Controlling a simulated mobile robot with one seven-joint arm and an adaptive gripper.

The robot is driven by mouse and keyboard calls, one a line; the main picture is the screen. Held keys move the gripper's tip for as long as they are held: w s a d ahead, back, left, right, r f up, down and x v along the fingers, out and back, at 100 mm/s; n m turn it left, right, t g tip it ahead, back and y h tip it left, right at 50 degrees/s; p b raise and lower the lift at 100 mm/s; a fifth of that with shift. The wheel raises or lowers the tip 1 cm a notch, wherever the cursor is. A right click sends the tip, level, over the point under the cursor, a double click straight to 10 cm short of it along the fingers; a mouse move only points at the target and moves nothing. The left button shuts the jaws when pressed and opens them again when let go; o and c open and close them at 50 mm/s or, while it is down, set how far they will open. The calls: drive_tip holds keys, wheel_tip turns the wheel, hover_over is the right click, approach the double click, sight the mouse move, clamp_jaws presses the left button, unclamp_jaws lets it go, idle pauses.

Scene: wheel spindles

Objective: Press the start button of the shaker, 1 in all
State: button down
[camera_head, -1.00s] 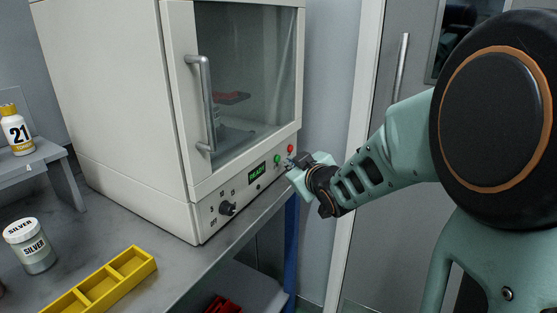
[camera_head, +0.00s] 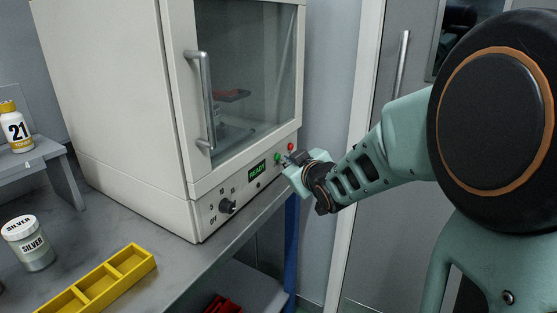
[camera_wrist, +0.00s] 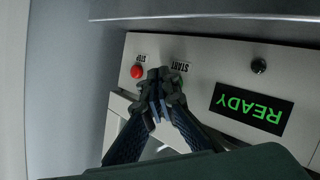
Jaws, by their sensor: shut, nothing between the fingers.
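The shaker (camera_head: 120,95) is a white cabinet with a glass-windowed door on the bench. Its front panel carries a green start button (camera_head: 277,157), a red stop button (camera_head: 290,147) and a display (camera_head: 257,170) reading READY in green. My gripper (camera_head: 290,159) is shut and empty in front of the panel's right end, close to the start button. In the wrist view, my fingertips (camera_wrist: 160,90) are together just below the START label (camera_wrist: 180,68) and hide most of the green button. The red stop button (camera_wrist: 137,72) is beside them. I cannot tell whether the fingertips touch the panel.
A dark knob (camera_head: 227,206) is on the panel's left part. The shaker door's handle (camera_head: 207,100) sticks out.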

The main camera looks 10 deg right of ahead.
drive_tip(key=shift+w+a+b, duration=0.3)
drive_tip(key=shift+a+b, duration=0.1)
idle(0.8)
drive_tip(key=shift+s+d+r+p, duration=0.1)
drive_tip(key=shift+s+d+p, duration=0.1)
drive_tip(key=shift+d+p, duration=0.15)
drive_tip(key=shift+s+d, duration=0.35)
drive_tip(key=s+d+p, duration=0.1)
drive_tip(key=d, duration=0.1)
drive_tip(key=s+d+p, duration=0.2)
idle(0.6)
drive_tip(key=shift+d, duration=0.1)
idle(0.4)
